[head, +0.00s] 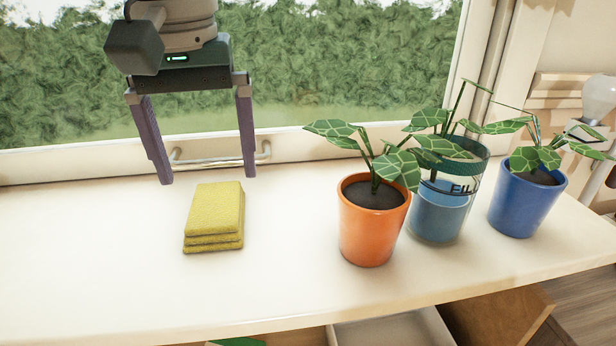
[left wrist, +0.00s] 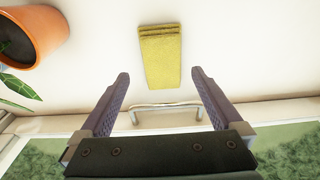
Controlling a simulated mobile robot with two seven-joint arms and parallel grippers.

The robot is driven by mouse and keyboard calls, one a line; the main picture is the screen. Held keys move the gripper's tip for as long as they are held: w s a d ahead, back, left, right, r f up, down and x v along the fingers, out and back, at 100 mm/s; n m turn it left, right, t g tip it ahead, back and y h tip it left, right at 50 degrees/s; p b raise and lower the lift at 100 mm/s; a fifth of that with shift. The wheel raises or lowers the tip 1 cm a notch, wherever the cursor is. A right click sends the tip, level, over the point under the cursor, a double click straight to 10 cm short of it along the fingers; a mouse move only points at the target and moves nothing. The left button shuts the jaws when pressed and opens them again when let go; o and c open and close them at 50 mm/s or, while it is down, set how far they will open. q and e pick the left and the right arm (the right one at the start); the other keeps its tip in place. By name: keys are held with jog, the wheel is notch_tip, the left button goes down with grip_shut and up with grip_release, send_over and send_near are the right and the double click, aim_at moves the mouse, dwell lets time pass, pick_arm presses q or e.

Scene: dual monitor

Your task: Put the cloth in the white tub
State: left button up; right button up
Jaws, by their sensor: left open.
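The cloth (head: 214,215) is a folded yellow stack lying flat on the white windowsill top, left of the plants. It also shows in the left wrist view (left wrist: 160,58), beyond my fingertips and between their lines. My left gripper (head: 207,178) is open and empty, pointing down, behind and above the cloth, with its fingers spread wider than it. A pale open container (head: 395,330), perhaps the white tub, shows partly below the front edge; most of it is cut off. My right gripper is not in view.
An orange pot (head: 370,235) with a plant stands right of the cloth. Beside it are a clear-and-blue container (head: 438,215) and a blue pot (head: 525,205), both with plants. A metal handle (head: 215,160) is on the window frame behind. The sill left of the cloth is clear.

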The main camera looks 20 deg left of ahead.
pick_arm(q)
jog(key=f, duration=0.4)
jog(key=w+f, duration=0.1)
jog(key=f, duration=0.1)
jog(key=shift+a, duration=0.4)
jog(key=shift+c, duration=0.2)
jog(key=shift+s, duration=0.1)
jog(key=c, duration=1.2)
notch_tip(320, 180, up, 20)
jog(key=p, duration=0.2)
notch_tip(320, 180, up, 18)
jog(key=m+p, duration=0.7)
jog(key=p, duration=1.4)
send_over(214, 205)
jog(key=s+d, duration=0.7)
jog(key=d, duration=0.1)
jog(key=shift+n+h, duration=0.3)
jog(key=shift+h, duration=0.1)
notch_tip(214, 205, up, 35)
jog(key=p, duration=3.5)
jog(key=shift+a+r, duration=0.1)
jog(key=shift+r, duration=0.1)
